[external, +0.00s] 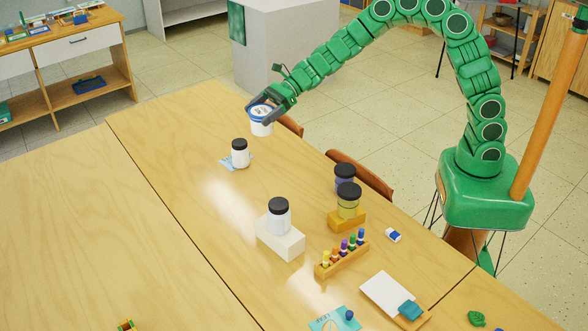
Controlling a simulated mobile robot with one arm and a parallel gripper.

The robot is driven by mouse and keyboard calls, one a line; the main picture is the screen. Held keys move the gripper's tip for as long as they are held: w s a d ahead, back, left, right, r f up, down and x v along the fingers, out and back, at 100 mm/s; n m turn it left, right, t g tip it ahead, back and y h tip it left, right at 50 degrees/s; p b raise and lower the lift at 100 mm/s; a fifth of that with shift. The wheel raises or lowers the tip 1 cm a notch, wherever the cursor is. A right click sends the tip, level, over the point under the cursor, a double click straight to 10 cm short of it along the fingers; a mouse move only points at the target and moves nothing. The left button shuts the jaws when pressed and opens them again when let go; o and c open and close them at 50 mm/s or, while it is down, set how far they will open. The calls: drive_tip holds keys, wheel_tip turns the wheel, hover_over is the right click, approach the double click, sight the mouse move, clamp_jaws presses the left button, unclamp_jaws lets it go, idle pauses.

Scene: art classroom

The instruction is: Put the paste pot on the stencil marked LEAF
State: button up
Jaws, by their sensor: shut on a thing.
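My gripper (263,107) is shut on a small white pot with a blue-rimmed lid (261,127), which looks like the paste pot. The pot is held at the far edge of the table, and I cannot tell its height over it. A light blue stencil card (325,324) lies at the bottom edge of the external view with a small dark blue object on it; its lettering is too small to read surely. Another light blue card (228,163) lies partly under a white jar with a black lid (240,154), near my gripper.
A white jar on a white block (281,242) stands mid-table. Two dark-lidded jars (345,178) (349,200), a rack of coloured bottles (342,254), an eraser (393,235) and a white pad (388,293) lie to the right. The left tabletop (90,220) is mostly clear.

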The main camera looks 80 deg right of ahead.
drive_tip(key=s+a+n+g+y, duration=0.25)
drive_tip(key=s+a, duration=0.45)
drive_tip(key=a, duration=0.5)
drive_tip(key=s+a+n+g+y, duration=0.1)
drive_tip(key=s+a+n+g, duration=0.2)
drive_tip(key=s+a, duration=0.65)
drive_tip(key=s+a+n+g, duration=0.6)
drive_tip(key=s+a+g, duration=0.1)
drive_tip(key=s+a, duration=1.1)
hover_over(328, 318)
wheel_tip(328, 318, down, 21)
drive_tip(key=shift+y, duration=0.35)
drive_tip(key=shift+f, duration=1.6)
drive_tip(key=shift+f, duration=0.15)
